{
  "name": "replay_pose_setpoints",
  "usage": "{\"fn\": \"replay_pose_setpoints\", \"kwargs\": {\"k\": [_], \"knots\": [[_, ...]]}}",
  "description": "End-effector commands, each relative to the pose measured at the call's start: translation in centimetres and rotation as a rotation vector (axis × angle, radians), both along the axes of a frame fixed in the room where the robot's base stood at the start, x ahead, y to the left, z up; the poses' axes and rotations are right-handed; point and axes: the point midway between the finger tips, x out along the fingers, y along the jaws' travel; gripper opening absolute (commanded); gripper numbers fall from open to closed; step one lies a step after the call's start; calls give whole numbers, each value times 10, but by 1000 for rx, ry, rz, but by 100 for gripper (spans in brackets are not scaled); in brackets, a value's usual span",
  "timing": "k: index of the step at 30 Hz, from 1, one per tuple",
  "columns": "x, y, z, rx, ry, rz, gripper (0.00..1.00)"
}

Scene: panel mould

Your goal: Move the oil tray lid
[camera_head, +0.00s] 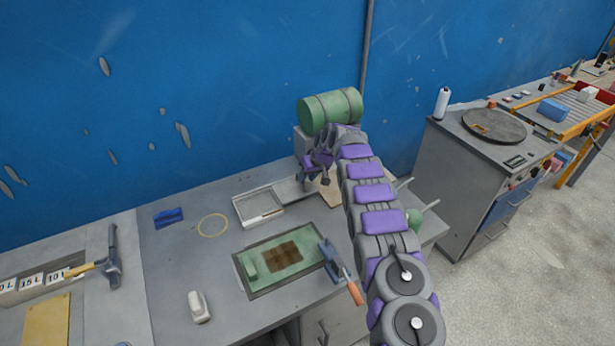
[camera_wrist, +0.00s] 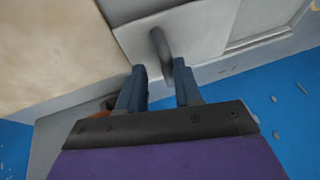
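The oil tray (camera_head: 240,214) is a shallow, pale-rimmed rectangular box at the back of the bench. A flat light-grey plate, which looks like its lid (camera_head: 283,188), lies at its right. In the wrist view the lid (camera_wrist: 205,28) carries a dark grey bar handle (camera_wrist: 159,48). My gripper (camera_head: 316,180) is over the lid's right part, partly hidden by my arm. In the wrist view my gripper (camera_wrist: 162,84) has its two blue-grey fingers apart, one either side of the handle, with gaps visible. The tray's rim (camera_wrist: 262,42) shows at upper right.
A green mould panel (camera_head: 292,242) and an orange-handled tool (camera_head: 344,275) lie in front. A tan board (camera_wrist: 45,45) is beside the lid. A ring (camera_head: 212,225) and a blue item (camera_head: 168,217) lie left.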

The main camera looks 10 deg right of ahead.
Motion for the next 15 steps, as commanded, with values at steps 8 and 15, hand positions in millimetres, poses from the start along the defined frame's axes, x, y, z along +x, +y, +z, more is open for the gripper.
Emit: {"fn": "replay_pose_setpoints", "kwargs": {"k": [8,15], "knots": [[0,2,0,-2,0,0,7],[0,0,-1,2,0,1,0]]}}
